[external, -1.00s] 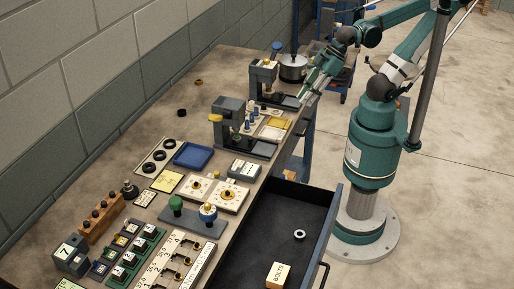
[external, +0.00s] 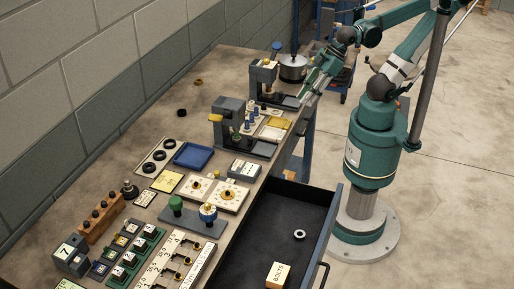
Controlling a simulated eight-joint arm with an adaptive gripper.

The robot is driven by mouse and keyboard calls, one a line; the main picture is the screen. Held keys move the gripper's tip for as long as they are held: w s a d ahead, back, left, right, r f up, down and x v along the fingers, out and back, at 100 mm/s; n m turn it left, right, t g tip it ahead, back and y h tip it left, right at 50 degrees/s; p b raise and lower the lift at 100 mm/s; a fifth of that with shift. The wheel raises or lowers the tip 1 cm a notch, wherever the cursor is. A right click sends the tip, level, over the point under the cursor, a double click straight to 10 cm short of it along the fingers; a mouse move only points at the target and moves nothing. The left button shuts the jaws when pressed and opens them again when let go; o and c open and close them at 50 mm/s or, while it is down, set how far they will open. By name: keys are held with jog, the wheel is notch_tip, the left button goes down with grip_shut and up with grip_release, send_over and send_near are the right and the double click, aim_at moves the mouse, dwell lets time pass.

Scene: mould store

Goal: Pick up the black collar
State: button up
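A small loose black ring (external: 182,113), which looks like the black collar, lies on the bench near the wall. More black rings (external: 159,155) sit in a row on a pale board, so I cannot be sure which ring is the collar. My gripper (external: 305,97) is at the bench's right edge, beside the far press, well to the right of the loose ring. It is small and partly blends with the dark things there; whether its fingers are apart or closed does not show.
A blue tray (external: 193,154) lies beside the ring board. A brass ring (external: 198,82) lies farther back. An open drawer (external: 262,222) holds a pale ring and a box. Bench around the loose ring is clear.

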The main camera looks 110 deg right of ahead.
jog(key=o, duration=0.4)
jog(key=shift+r, duration=0.1)
jog(key=w+d+r+n+g+p, duration=0.1)
jog(key=w+d+r+n+p, duration=0.2)
jog(key=w, duration=0.6)
jog(key=w+d+r+n+g+p, duration=0.1)
jog(key=w+d+r+n+p, duration=0.15)
jog(key=w+d+r, duration=0.4)
jog(key=w+d+r+n+g+p, duration=0.1)
jog(key=w+d+n+g+p, duration=0.15)
jog(key=w, duration=0.75)
jog(key=w+d+f+n+g+p, duration=0.1)
jog(key=w+d+f+n+p, duration=0.1)
jog(key=w+d+f, duration=0.3)
jog(key=w+d+f+n+p, duration=0.2)
jog(key=w+d+f+p, duration=0.2)
jog(key=w+d, duration=0.3)
jog(key=w+d+f+n+g+p, duration=0.1)
jog(key=w+d+f+n+p, duration=0.1)
jog(key=w+d+f, duration=0.4)
jog(key=shift+w+d+n+g+p, duration=0.15)
jog(key=shift+w+d+g+p, duration=0.1)
jog(key=shift+w, duration=0.2)
jog(key=shift+w+d+n+g+p, duration=0.1)
jog(key=shift+w+n+p, duration=0.1)
jog(key=shift+w, duration=0.25)
jog(key=shift+w+d+f, duration=0.1)
jog(key=shift+d+f, duration=0.1)
jog(key=shift+f, duration=0.1)
